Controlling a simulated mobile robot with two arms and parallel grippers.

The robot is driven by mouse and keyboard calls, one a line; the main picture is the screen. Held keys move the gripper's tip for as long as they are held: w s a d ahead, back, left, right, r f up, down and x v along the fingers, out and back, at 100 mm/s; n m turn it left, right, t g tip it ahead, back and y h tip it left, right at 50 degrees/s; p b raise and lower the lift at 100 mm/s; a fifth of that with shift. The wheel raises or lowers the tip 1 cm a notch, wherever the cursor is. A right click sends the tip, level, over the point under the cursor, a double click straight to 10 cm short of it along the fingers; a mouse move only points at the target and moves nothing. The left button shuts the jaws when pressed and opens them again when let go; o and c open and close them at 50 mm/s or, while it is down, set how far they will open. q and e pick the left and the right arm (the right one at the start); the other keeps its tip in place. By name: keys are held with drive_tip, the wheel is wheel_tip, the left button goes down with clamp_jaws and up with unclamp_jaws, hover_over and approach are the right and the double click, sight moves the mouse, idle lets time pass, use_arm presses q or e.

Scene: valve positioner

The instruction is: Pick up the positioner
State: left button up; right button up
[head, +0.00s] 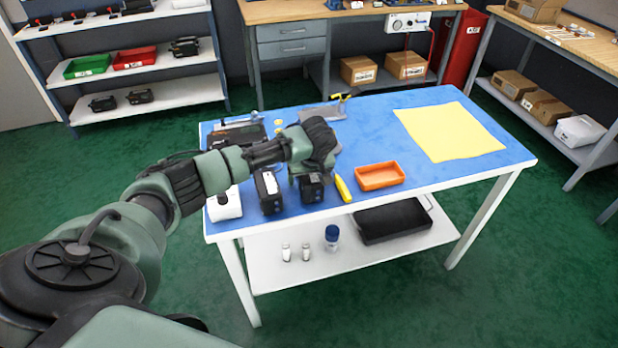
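Two dark box-shaped devices stand near the front edge of the blue table top (365,135). The left one (268,192) has a white label on top. The right one (312,188) stands directly below my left gripper (307,172). I cannot tell for certain which of them is the positioner. My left gripper reaches in from the left and points down at the right device, partly covering its top and back. Its fingertips are hidden or too small to tell whether they are open or closed on it. My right gripper is out of view.
A white item (225,205) stands left of the devices. A yellow tool (343,189) and an orange tray (380,176) lie to the right. A yellow mat (448,132) lies bare at the right. Dark equipment (236,134) and a grey bracket (322,113) sit behind the arm.

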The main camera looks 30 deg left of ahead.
use_arm(q)
clamp_jaws()
idle(0.3)
drive_tip(key=shift+a+b, duration=0.1)
drive_tip(key=shift+b, duration=0.25)
wheel_tip(320, 180, up, 20)
drive_tip(key=b, duration=0.1)
drive_tip(key=shift+r, duration=0.2)
